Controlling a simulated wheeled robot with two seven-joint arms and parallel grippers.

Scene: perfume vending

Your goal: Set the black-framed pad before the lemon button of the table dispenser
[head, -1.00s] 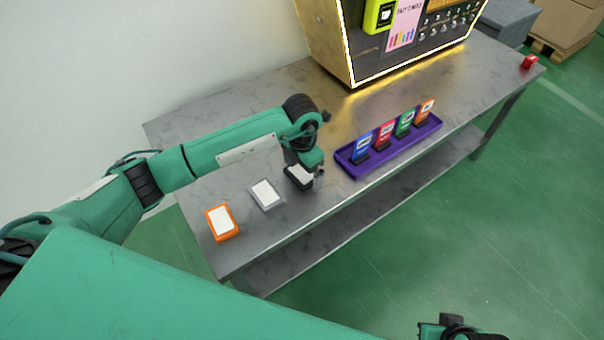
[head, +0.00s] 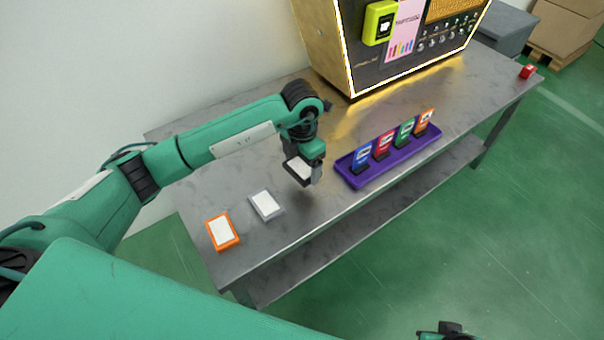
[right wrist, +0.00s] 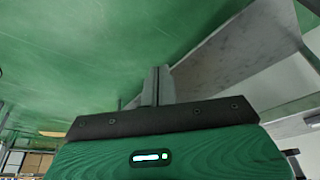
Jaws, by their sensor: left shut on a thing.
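My left gripper (head: 309,174) is shut on the black-framed pad (head: 298,167), which has a white face. It holds the pad tilted above the front part of the table. The table dispenser (head: 385,72) stands at the back right, with a lit edge and rows of small round buttons (head: 447,38) on its front. I cannot tell which button is the lemon one. My right gripper (right wrist: 157,86) is shut and empty in the right wrist view, away from the table; part of it shows at the bottom edge of the head view.
A grey-framed pad (head: 266,205) and an orange-framed pad (head: 222,232) lie on the table's left part. A purple tray (head: 398,158) with several coloured cards stands right of the left gripper. The metal table (head: 250,150) is clear before the dispenser.

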